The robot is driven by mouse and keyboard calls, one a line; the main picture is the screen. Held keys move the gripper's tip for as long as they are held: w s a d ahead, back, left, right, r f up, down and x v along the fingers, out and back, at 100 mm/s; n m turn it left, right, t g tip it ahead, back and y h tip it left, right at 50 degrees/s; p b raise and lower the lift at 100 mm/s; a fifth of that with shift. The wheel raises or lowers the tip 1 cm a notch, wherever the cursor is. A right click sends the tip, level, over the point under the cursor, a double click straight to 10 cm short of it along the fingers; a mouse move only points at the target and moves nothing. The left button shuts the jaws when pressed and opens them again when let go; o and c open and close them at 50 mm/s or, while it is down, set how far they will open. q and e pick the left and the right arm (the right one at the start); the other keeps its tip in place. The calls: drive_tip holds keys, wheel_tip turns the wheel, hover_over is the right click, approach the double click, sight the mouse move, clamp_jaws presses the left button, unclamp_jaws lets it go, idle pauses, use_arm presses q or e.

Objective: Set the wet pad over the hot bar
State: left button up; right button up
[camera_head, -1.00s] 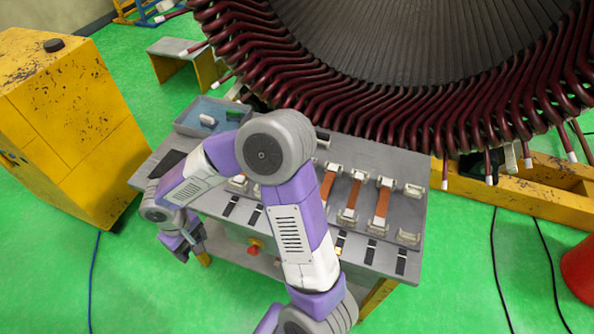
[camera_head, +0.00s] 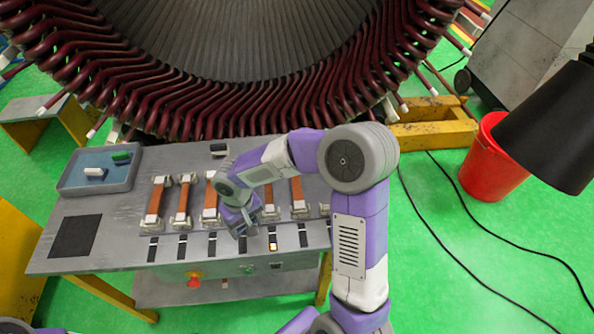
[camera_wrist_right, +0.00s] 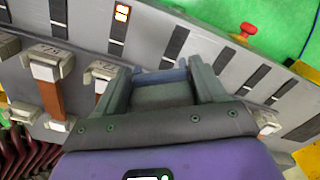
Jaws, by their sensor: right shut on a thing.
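Copper-coloured bars (camera_head: 183,203) stand in a row between pale clamps on the grey bench; my right arm hides part of the row. One small indicator (camera_head: 272,246) glows orange on the bench's front strip; it also shows in the right wrist view (camera_wrist_right: 122,13). I cannot tell by colour which bar is hot. My right gripper (camera_head: 243,226) is over the front ends of the middle bars. In the right wrist view its fingers (camera_wrist_right: 165,78) are shut on a blue-grey piece, apparently the wet pad (camera_wrist_right: 163,76), mostly hidden. My left gripper is not in view.
A blue-grey tray (camera_head: 64,183) at the left holds a white piece (camera_head: 94,173) and a green piece (camera_head: 121,157). A black mat (camera_head: 76,236) lies in front. The large wound stator (camera_head: 225,45) rises behind the bench. A red bucket (camera_head: 492,160) stands right.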

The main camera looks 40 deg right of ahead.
sight(269, 193)
drive_tip(key=w+d+r+m+p, duration=0.2)
drive_tip(key=w+d+m+p, duration=0.15)
drive_tip(key=d, duration=0.25)
drive_tip(key=w+d+r+m+p, duration=0.2)
drive_tip(key=w+d+r+m, duration=0.15)
drive_tip(key=d, duration=0.35)
drive_tip(key=shift+n, duration=0.4)
drive_tip(key=shift+w+a+f+b, duration=0.1)
drive_tip(key=shift+w+f+b, duration=0.1)
drive_tip(key=shift+f+b, duration=1.5)
drive_tip(key=shift+w+f+b, duration=0.2)
drive_tip(key=shift+f+b, duration=0.9)
drive_tip(key=shift+f, duration=1.2)
drive_tip(key=o, duration=1.2)
drive_tip(key=shift+c, duration=0.2)
wheel_tip(269, 193, up, 8)
drive_tip(key=shift+f+p, duration=0.15)
drive_tip(key=shift+p, duration=0.3)
